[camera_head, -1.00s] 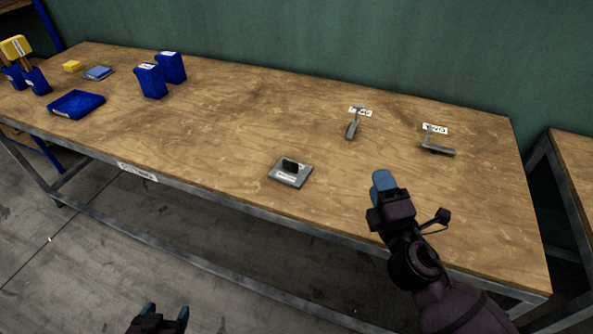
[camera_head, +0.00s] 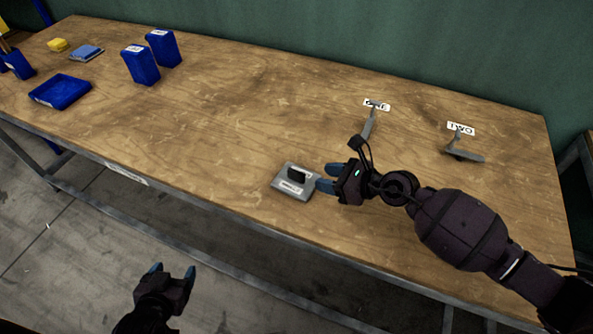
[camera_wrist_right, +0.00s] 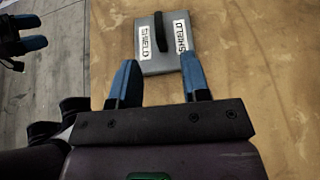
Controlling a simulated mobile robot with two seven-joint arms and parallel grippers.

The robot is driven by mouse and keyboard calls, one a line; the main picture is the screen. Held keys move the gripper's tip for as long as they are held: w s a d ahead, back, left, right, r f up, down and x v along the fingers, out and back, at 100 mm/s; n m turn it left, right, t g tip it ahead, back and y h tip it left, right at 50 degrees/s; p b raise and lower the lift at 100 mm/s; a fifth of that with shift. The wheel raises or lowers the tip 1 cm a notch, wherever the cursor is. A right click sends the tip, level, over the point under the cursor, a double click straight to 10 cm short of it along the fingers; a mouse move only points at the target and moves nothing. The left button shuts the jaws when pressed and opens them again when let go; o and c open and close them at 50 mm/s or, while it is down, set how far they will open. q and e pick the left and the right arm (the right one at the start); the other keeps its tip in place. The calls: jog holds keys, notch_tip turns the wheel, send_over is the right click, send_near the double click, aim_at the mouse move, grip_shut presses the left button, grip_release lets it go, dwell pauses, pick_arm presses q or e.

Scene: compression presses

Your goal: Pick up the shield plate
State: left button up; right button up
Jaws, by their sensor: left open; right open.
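The shield plate (camera_head: 289,187) is a flat grey plate with a dark upright handle and white labels. It lies on the table near its front edge. In the right wrist view the shield plate (camera_wrist_right: 162,58) shows two "SHIELD" labels and lies just ahead of the fingertips. My right gripper (camera_head: 325,178) is open and empty, at the plate's right side, its fingers pointing at the handle; it also shows in the right wrist view (camera_wrist_right: 160,75). Whether a fingertip touches the plate I cannot tell. My left gripper (camera_head: 172,270) is open and empty, low in front of the table.
Two grey metal pieces, one (camera_head: 369,123) by a label and one (camera_head: 463,152) by the "TWO" label, stand at the right back of the wooden table (camera_head: 230,130). The table's middle is clear.

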aim_at(301, 173)
jog(key=x, duration=0.3)
jog(key=shift+s+a, duration=0.1)
jog(key=shift+a, duration=0.3)
jog(key=shift+w+b+x, duration=0.25)
jog(key=shift+b+x, duration=0.15)
jog(key=shift+x, duration=2.5)
jog(key=shift+d, duration=0.15)
jog(key=shift+c, duration=0.4)
grip_shut()
